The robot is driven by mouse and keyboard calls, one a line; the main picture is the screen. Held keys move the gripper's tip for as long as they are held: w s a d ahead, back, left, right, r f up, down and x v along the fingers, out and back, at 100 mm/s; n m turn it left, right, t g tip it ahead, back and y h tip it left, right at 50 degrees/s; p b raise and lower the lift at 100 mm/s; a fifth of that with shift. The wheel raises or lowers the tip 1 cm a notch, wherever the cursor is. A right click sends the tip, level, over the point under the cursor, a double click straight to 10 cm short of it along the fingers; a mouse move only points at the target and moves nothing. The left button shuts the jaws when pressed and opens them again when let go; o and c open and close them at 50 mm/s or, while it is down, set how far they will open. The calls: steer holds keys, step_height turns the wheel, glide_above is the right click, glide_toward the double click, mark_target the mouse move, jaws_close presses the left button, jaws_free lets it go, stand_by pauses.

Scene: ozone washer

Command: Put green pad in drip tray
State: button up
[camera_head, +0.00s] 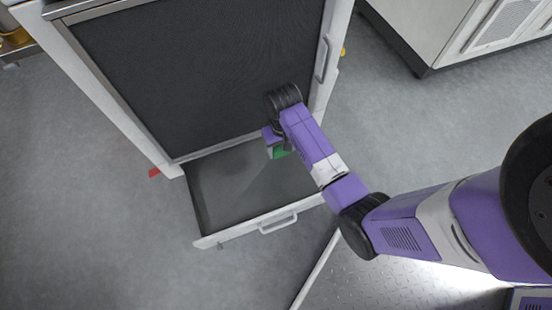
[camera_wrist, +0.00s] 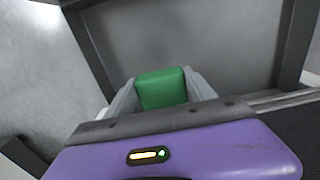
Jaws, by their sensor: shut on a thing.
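The green pad (camera_wrist: 161,88) is held between the two fingers of my gripper (camera_wrist: 160,95) in the wrist view. The drip tray (camera_head: 235,189) is a grey, open drawer-like tray pulled out at the bottom of the washer. My gripper is over the right part of the tray. The wrist view shows the grey tray floor (camera_wrist: 195,45) beyond the pad. I cannot tell the height of the pad above the floor.
The washer's dark panel (camera_head: 200,70) stands behind the tray, with a handle (camera_head: 322,60) on its right edge. The tray's front has a handle (camera_head: 278,224). A red object (camera_head: 155,173) is left of the tray. A white cabinet (camera_head: 450,35) stands at the upper right. The tray's left part looks empty.

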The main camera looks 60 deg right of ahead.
mark_target(281, 170)
step_height(281, 170, down, 13)
steer(key=b, duration=0.6)
steer(key=shift+f, duration=0.1)
steer(key=shift+f, duration=0.15)
steer(key=o, duration=1.2)
